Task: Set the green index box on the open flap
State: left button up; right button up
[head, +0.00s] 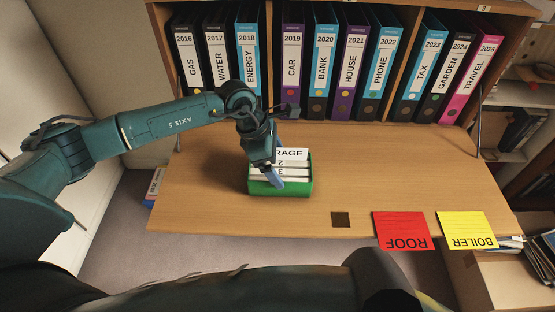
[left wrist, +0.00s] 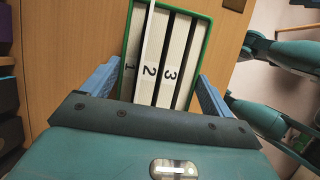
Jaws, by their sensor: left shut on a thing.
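The green index box (head: 295,188) is over the middle of the open wooden flap (head: 200,195). It holds several white cards or dividers; one reads "RAGE", the rest of its word being hidden, and others read 1, 2 and 3. My left gripper (head: 272,175) comes down from above and is shut on the box. In the left wrist view the box's green rim (left wrist: 207,42) lies between the two blue fingers. The box looks level and appears to be at the flap's surface; I cannot tell whether it touches. My right gripper is not in view.
A row of labelled binders (head: 320,65) stands in the shelf behind the flap. A red ROOF card (head: 403,225) and a yellow BOILER card (head: 467,225) lie at the front right, near a small dark square (head: 340,219). The flap is bare left and right of the box.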

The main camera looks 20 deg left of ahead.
pick_arm(q)
jog(key=shift+w+f, duration=0.1)
jog(key=o, duration=0.9)
jog(key=shift+f, duration=0.15)
jog(key=shift+o, duration=1.4)
jog(key=shift+a+r, duration=0.1)
jog(key=shift+r, duration=0.3)
jog(key=b+v, duration=0.1)
jog(key=v, duration=1)
jog(key=shift+r, duration=0.2)
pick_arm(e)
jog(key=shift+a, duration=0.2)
